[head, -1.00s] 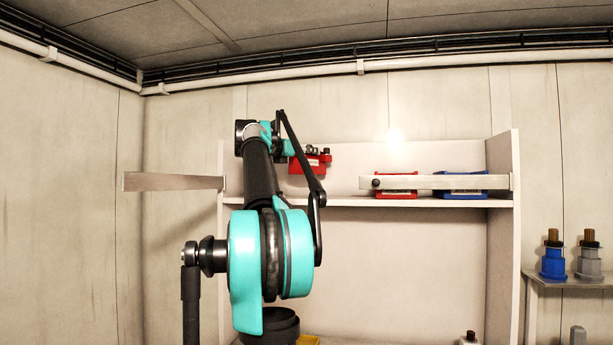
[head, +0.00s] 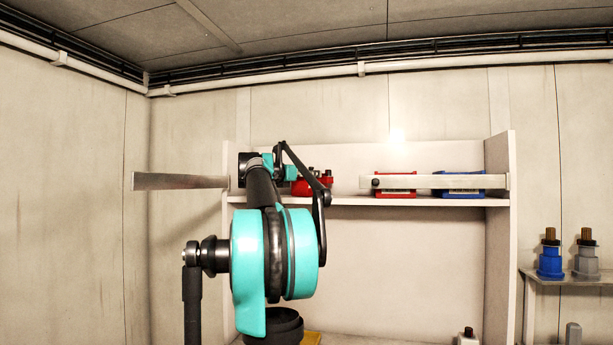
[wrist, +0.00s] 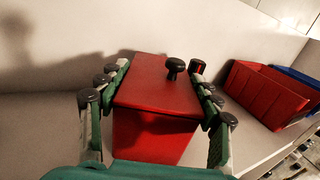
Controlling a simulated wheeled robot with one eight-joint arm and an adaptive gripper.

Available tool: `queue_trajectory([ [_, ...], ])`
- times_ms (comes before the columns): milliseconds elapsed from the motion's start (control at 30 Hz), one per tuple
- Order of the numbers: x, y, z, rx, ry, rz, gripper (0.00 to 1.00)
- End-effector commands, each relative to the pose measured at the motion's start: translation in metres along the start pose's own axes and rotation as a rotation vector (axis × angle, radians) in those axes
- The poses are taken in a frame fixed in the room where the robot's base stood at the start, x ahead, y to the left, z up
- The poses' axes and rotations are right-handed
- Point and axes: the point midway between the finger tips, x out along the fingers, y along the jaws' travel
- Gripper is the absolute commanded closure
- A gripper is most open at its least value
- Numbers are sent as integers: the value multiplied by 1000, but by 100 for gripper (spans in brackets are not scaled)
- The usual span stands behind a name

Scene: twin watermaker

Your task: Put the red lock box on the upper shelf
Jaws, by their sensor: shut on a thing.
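The red lock box (wrist: 150,125) with a black knob on its top is between the fingers of my gripper (wrist: 153,112) in the wrist view. The fingers are shut on its two sides. In the head view the red lock box (head: 314,187) shows partly behind my arm, at the left part of the upper shelf (head: 345,200), close to the shelf board. I cannot tell whether its underside touches the board.
A red bin (head: 396,194) and a blue bin (head: 460,194) stand on the shelf to the right, behind a pale bar (head: 430,181). An opened bar (head: 180,181) sticks out at left. Blue and grey fittings (head: 550,262) stand on a side table at right.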

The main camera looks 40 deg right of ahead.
Motion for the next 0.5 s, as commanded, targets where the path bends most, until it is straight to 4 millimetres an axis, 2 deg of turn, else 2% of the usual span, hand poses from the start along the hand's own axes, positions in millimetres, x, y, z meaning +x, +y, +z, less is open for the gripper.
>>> queue_trajectory([
  [67, 0, 0, -2, -1, -1, 0, 93],
  [100, 0, 0, -2, 0, 0, 0, 32],
  [233, 0, 0, -2, 0, 0, 0, 16],
  [500, 0, 0, -2, 0, 0, 0, 15],
])
